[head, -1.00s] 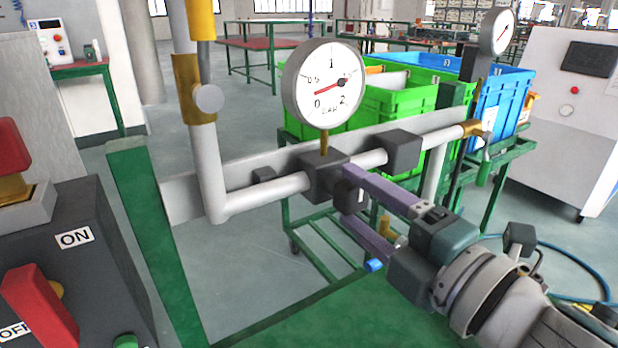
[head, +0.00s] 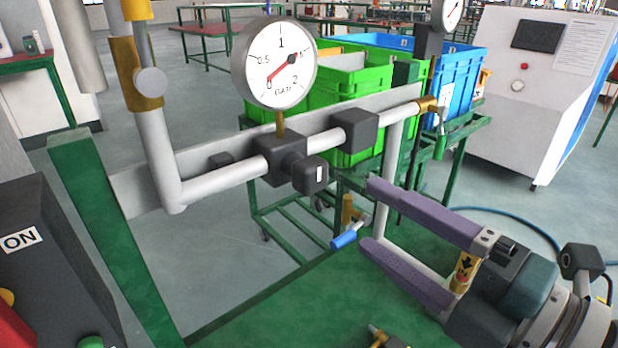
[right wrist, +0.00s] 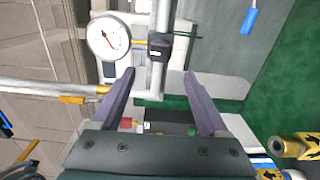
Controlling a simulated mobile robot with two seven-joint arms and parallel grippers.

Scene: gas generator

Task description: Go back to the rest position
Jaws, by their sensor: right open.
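My right gripper (head: 370,217) is open and empty, with two purple fingers. It stands apart from the dark valve knob (head: 311,175), to its right and lower in the head view. The knob has a white mark and sits on the grey pipe (head: 222,183) below a round pressure gauge (head: 274,62). In the right wrist view the open fingers (right wrist: 159,75) point toward the pipe, with the knob (right wrist: 160,50) and gauge (right wrist: 109,38) beyond them. My left gripper is in neither view.
A blue-handled valve (head: 348,236) is close to the left of my right fingers. The green frame (head: 285,305) lies below. Green crates (head: 345,150) and a blue crate (head: 462,95) stand on a cart behind. A control box (head: 30,260) is at the left edge.

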